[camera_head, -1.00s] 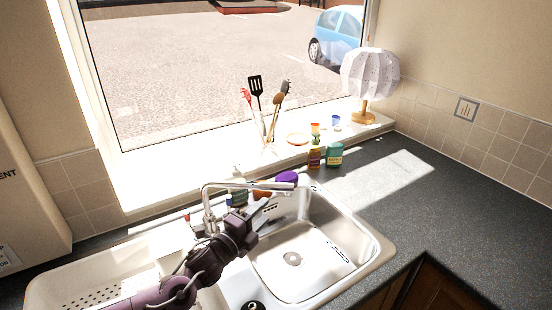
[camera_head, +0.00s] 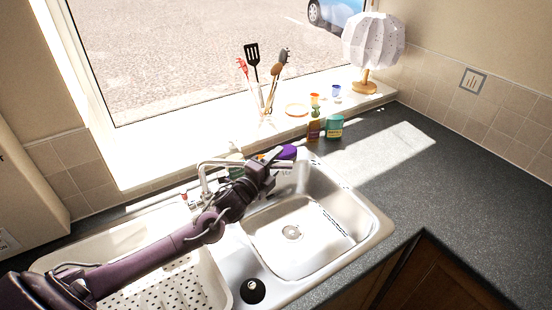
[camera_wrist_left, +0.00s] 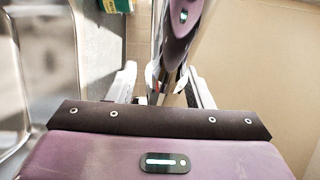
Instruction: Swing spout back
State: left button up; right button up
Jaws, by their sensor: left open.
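The chrome tap (camera_head: 203,180) stands behind the sink, and its spout (camera_head: 222,161) reaches right toward the basin. My left gripper (camera_head: 282,166) is at the outer part of the spout and hides some of it. In the left wrist view the chrome spout (camera_wrist_left: 158,45) runs between the two pale fingers (camera_wrist_left: 163,85). These fingers are open, one on each side of the spout; whether either touches it is unclear. My right gripper is not in view.
The steel basin (camera_head: 268,243) is empty, with a white draining area (camera_head: 130,245) on the left. A purple-topped item (camera_head: 287,152) is close behind my left gripper. Bottles (camera_head: 334,127), a utensil holder (camera_head: 266,105) and a lamp (camera_head: 373,45) stand farther back. The right counter is clear.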

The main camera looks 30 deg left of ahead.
pick_arm(q)
jog(key=shift+d+r, duration=0.1)
jog(key=shift+c, duration=0.3)
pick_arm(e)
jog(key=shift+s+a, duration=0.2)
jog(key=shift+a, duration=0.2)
pick_arm(q)
jog(key=shift+w, duration=0.1)
jog(key=c, duration=0.5)
grip_shut()
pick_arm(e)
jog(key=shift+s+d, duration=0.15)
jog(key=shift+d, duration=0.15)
